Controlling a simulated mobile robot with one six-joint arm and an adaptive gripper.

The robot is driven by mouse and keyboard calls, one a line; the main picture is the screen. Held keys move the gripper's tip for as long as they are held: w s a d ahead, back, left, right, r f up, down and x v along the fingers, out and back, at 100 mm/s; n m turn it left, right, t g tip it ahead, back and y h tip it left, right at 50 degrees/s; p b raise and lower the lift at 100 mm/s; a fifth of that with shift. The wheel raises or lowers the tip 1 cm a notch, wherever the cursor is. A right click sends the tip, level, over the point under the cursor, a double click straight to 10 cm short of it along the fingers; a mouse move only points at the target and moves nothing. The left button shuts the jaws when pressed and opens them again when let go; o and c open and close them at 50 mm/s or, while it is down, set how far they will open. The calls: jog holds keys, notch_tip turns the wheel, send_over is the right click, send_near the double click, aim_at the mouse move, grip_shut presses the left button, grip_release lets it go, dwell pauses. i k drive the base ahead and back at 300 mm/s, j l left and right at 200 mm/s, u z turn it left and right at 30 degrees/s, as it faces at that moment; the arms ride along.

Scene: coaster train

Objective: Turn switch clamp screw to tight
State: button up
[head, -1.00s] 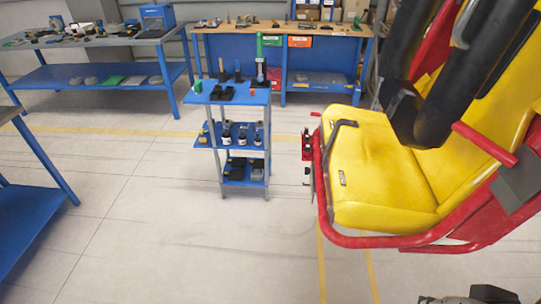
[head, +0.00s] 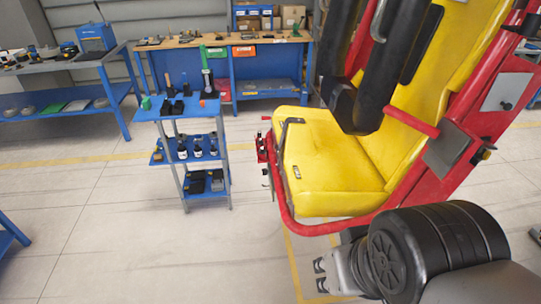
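The yellow seat (head: 330,165) with its red tube frame (head: 325,228) stands right of centre. A small red bracket (head: 262,147) with dark parts sits on the left side of the frame, with small dark fittings (head: 266,178) below it. The switch clamp screw is too small to pick out there, and its setting cannot be told. My gripper (head: 321,276) is at the bottom centre, below the seat's front edge and well apart from the bracket. Its two dark fingertips are spread and nothing shows between them.
A blue three-tier cart (head: 150,112) with tools and bottles stands left of the seat. A wooden-topped workbench (head: 165,43) and a grey-topped table (head: 65,62) stand behind. A black padded restraint (head: 355,105) hangs over the seat. Floor between the cart and seat is clear.

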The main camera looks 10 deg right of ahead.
aim_at(488, 147)
jog(key=k+z, duration=0.15)
jog(key=z, duration=1.35)
jog(key=u, duration=1.5)
jog(key=l+z, duration=0.1)
jog(key=z, duration=1.4)
jog(key=i+j+z, duration=0.15)
jog(key=z, duration=0.25)
jog(key=j+z, duration=0.45)
jog(key=i, duration=0.05)
